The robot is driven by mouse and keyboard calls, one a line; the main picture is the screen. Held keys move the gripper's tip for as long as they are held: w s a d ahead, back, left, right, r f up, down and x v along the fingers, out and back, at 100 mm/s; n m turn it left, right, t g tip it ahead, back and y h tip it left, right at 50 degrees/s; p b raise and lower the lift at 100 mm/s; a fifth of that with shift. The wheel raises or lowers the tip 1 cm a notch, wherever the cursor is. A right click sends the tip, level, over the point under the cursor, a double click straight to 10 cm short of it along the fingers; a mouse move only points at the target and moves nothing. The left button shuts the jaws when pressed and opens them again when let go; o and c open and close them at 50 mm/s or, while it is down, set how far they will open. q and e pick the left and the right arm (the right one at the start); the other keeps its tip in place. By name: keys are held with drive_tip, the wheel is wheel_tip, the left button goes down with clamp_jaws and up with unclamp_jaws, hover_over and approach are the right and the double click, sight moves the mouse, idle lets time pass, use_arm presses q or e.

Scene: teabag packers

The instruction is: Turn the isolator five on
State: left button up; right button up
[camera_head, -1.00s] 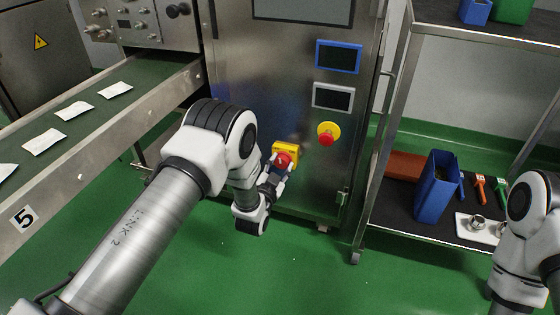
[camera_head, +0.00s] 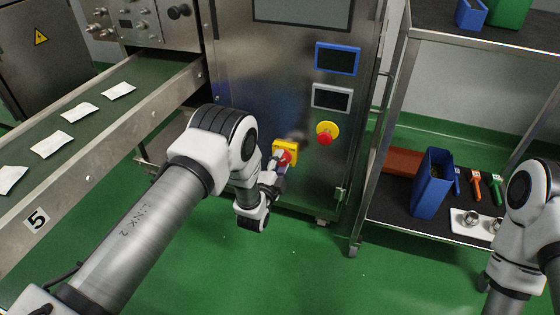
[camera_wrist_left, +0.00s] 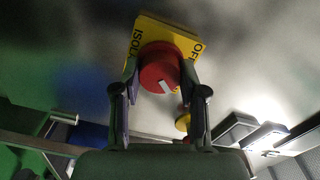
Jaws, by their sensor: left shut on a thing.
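The isolator is a red rotary knob (camera_head: 284,158) on a yellow plate (camera_head: 291,147), low on the steel cabinet's front. In the left wrist view the red knob (camera_wrist_left: 160,66) has a white mark near its lower edge. The yellow plate (camera_wrist_left: 190,44) behind it shows part of "ISOL" and "OFF". My left gripper (camera_head: 278,167) is at the knob. In the wrist view its two fingers (camera_wrist_left: 161,82) lie on either side of the knob and are shut on it. My right arm shows at the right edge; its gripper is out of view.
A red emergency button on a yellow base (camera_head: 325,133) sits above right of the isolator. The conveyor marked 5 (camera_head: 152,112) carries several white teabags at left. A steel shelf (camera_head: 379,206) with a blue bin (camera_head: 432,188) and tools stands at right. Green floor is clear in front.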

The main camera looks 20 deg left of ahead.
use_arm(q)
drive_tip(key=shift+m, duration=0.4)
drive_tip(key=o, duration=1.1)
drive_tip(key=shift+o, duration=0.2)
drive_tip(key=shift+s, duration=0.1)
drive_tip(key=s, duration=1.2)
drive_tip(key=shift+a, duration=0.2)
